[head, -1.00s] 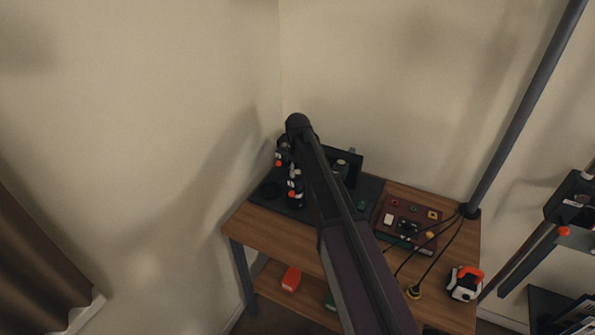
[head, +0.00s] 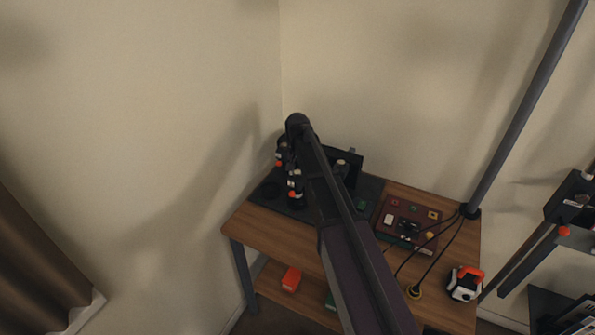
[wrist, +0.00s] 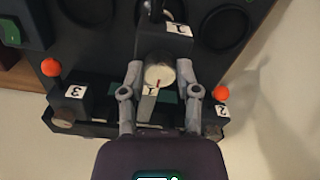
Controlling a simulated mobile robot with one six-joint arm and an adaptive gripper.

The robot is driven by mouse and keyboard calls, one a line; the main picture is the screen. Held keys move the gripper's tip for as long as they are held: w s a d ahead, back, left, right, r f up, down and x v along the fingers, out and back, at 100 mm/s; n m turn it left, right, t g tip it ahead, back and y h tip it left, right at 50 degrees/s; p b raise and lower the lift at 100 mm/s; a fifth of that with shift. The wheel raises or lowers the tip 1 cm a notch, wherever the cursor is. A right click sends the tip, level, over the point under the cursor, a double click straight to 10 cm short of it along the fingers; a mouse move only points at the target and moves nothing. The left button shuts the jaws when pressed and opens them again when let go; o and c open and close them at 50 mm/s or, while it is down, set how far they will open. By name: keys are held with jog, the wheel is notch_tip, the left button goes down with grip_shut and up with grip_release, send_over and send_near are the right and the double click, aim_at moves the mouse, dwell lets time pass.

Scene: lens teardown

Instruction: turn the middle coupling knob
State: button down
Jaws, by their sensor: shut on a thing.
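The middle coupling knob (wrist: 159,76) is a round cream knob with a short red mark on its face, seen in the wrist view between the blocks labelled 3 (wrist: 75,91) and 2 (wrist: 221,111). My gripper (wrist: 160,72) has one finger on each side of this knob and is shut on it. The red mark points toward the lower part of the wrist picture. A small white label lies just below the knob, partly covered by it. In the head view my arm hides the knob and most of my gripper.
Orange balls stand left (wrist: 51,67) and right (wrist: 220,93) of my fingers. The dark station (head: 270,205) sits on a wooden table (head: 262,226) near the wall corner. A dark red board (head: 388,232) with cables lies to its right, and an orange-white device (head: 465,283) farther right.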

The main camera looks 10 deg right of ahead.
dwell(0.5)
jog(key=shift+c, duration=1.7)
grip_release()
